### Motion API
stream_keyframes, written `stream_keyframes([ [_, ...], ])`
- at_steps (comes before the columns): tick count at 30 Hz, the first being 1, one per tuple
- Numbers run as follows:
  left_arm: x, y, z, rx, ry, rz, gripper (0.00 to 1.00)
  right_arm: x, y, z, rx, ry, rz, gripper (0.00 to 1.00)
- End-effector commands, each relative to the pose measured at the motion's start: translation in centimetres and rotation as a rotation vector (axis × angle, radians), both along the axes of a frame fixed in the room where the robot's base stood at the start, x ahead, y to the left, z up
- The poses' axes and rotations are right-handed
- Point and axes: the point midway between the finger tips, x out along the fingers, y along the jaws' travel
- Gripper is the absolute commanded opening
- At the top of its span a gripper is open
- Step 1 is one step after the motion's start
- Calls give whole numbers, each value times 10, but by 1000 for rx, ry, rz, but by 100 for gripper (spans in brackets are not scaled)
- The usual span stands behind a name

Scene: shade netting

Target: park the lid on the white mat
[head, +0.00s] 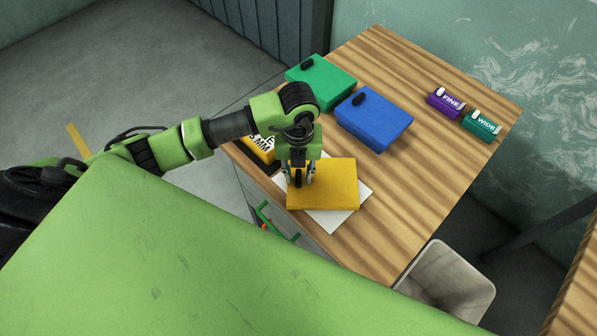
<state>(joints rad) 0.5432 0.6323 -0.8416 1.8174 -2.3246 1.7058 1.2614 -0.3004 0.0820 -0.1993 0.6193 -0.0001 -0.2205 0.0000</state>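The yellow lid (335,187) is a flat slab over the white mat (336,221). Corners of the mat show past its edges. I cannot tell whether the lid rests on the mat or hangs just above it. My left gripper (299,182) points down at the lid's left part, with its fingers around a small dark handle there. The gripper hides most of that handle. A yellow box (262,150) with black lettering stands behind my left arm, partly hidden. My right gripper is not in view.
A green box (322,80) and a blue box (375,120), each with a dark handle, stand on the wooden table (430,165). Purple "FINE" (446,103) and teal "WIDE" (482,126) blocks stand at the far right. A pale bin (447,275) is below the table's right edge.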

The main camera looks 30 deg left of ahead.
Motion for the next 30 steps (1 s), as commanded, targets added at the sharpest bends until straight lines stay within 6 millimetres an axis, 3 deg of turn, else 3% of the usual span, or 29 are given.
stream_keyframes([
  [14,1,0,11,-2,-3,0,27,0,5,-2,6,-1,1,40],
  [24,2,0,84,-1,-7,-1,27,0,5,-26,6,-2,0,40],
  [30,1,1,114,1,-2,-1,27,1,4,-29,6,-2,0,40],
])
